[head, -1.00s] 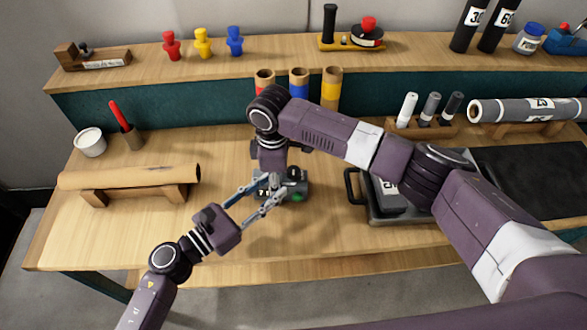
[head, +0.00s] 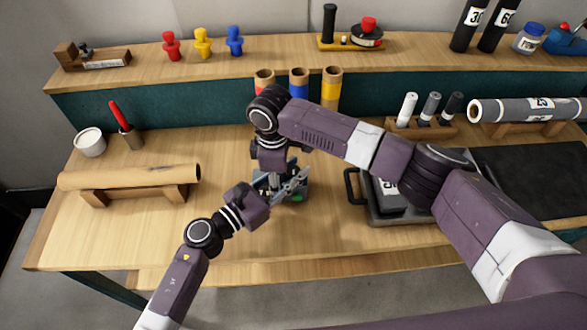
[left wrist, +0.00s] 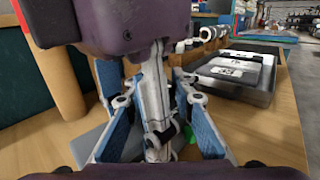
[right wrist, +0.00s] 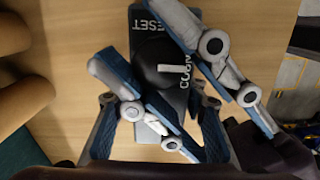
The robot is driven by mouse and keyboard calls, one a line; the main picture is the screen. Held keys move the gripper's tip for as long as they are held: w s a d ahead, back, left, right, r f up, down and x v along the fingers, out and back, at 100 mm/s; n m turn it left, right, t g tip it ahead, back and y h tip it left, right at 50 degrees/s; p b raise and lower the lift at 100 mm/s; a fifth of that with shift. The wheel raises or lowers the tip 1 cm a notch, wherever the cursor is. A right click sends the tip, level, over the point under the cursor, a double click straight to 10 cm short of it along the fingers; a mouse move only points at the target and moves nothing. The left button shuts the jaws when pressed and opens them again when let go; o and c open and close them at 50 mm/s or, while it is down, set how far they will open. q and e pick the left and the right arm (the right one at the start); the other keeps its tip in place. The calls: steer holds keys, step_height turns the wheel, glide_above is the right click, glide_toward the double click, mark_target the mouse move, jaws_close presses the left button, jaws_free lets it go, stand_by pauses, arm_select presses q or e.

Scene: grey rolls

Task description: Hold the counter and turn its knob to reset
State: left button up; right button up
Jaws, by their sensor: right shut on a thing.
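The counter (head: 303,189) is a small dark grey-blue box on the wooden table, partly hidden by both grippers. In the right wrist view, its top (right wrist: 148,20) shows the word RESET and a round black knob (right wrist: 152,58) with a white mark. My right gripper (head: 276,164) points down over the counter and is shut on it; its fingertips are largely hidden. My left gripper (head: 286,182) reaches in from the left, low over the counter. Its two fingers are apart, one on each side of the knob in the right wrist view. I cannot tell whether they touch it.
Red, blue and yellow tubes (head: 299,88) stand behind the counter. A grey tray (head: 400,215) with a handle is to the right. A brown roll (head: 130,177) lies on a stand at the left. The table front between roll and tray is mostly clear.

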mark_target(289, 175)
arm_select(q)
jaws_close()
steer(key=shift+n+t+y, duration=0.8)
steer(key=shift+t+y, duration=0.1)
steer(key=o, duration=0.5)
jaws_free()
steer(key=shift+v, duration=3.8)
